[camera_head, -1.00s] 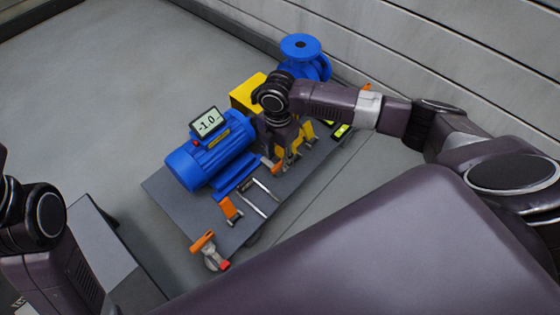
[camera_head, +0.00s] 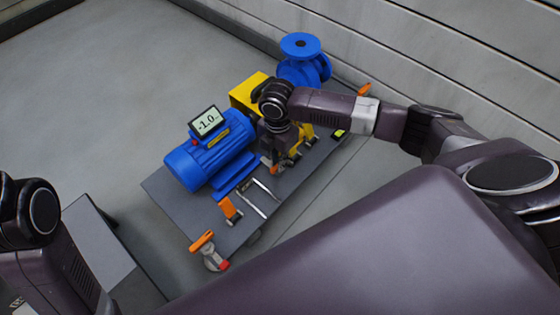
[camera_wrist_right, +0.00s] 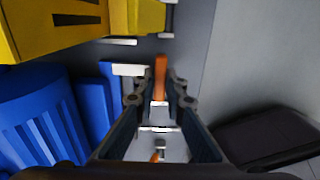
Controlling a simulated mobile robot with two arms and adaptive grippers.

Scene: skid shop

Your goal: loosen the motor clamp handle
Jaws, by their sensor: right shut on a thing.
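The blue motor (camera_head: 190,168) sits on the grey skid plate (camera_head: 160,190), with a small display on top reading -1.0. An orange clamp handle (camera_wrist_right: 160,66) stands at the motor's side, between the fingertips of my right gripper (camera_wrist_right: 161,88) in the right wrist view. The gripper is shut on this handle. In the head view my right gripper (camera_head: 279,160) reaches down beside the motor, and its wrist partly hides the handle. A second orange clamp handle (camera_head: 230,208) stands at the motor's near end. My left gripper is out of view.
A yellow guard (camera_head: 246,92) and a blue pump (camera_head: 302,62) stand behind the motor on the skid. An orange-handled fitting (camera_head: 203,241) sits at the near corner. A silver U-shaped bar (camera_head: 262,190) lies on the plate. A wall runs behind at right.

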